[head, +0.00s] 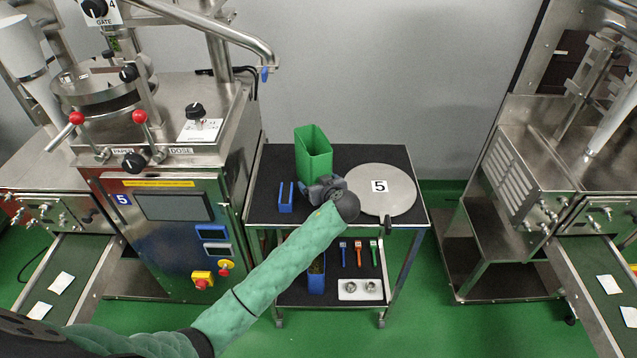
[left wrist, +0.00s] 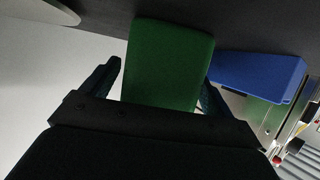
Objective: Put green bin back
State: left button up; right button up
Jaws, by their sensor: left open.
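The green bin (head: 313,153) stands upright on the black top of the cart (head: 268,165), near its back. My left arm reaches in from the left, and my left gripper (head: 322,186) is at the front of the bin, low down, partly hidden by my own wrist. In the left wrist view the green bin (left wrist: 166,65) lies between the two spread fingers of the gripper (left wrist: 160,85). The fingers are open, one on each side; I cannot tell whether they touch it. My right gripper is not in view.
A blue holder (head: 286,196) stands left of the bin, close to one finger in the left wrist view (left wrist: 258,75). A round metal lid (head: 385,200) marked 5 lies to the right. The lower shelf holds small coloured tools and a white tray (head: 350,291). Machines flank the cart.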

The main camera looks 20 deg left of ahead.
pick_arm(q)
jog(key=shift+r, duration=0.1)
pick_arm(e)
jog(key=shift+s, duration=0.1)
pick_arm(q)
jog(key=shift+s+d, duration=0.2)
jog(key=shift+s, duration=0.05)
jog(key=shift+b+v, duration=0.55)
jog(key=shift+v, duration=0.4)
jog(key=b+v, duration=0.3)
jog(key=v, duration=0.5)
jog(key=shift+s+d+r, duration=0.1)
jog(key=shift+s+d, duration=0.1)
jog(key=shift+s, duration=0.1)
jog(key=shift+s+d+r, duration=0.2)
jog(key=shift+s+r, duration=0.05)
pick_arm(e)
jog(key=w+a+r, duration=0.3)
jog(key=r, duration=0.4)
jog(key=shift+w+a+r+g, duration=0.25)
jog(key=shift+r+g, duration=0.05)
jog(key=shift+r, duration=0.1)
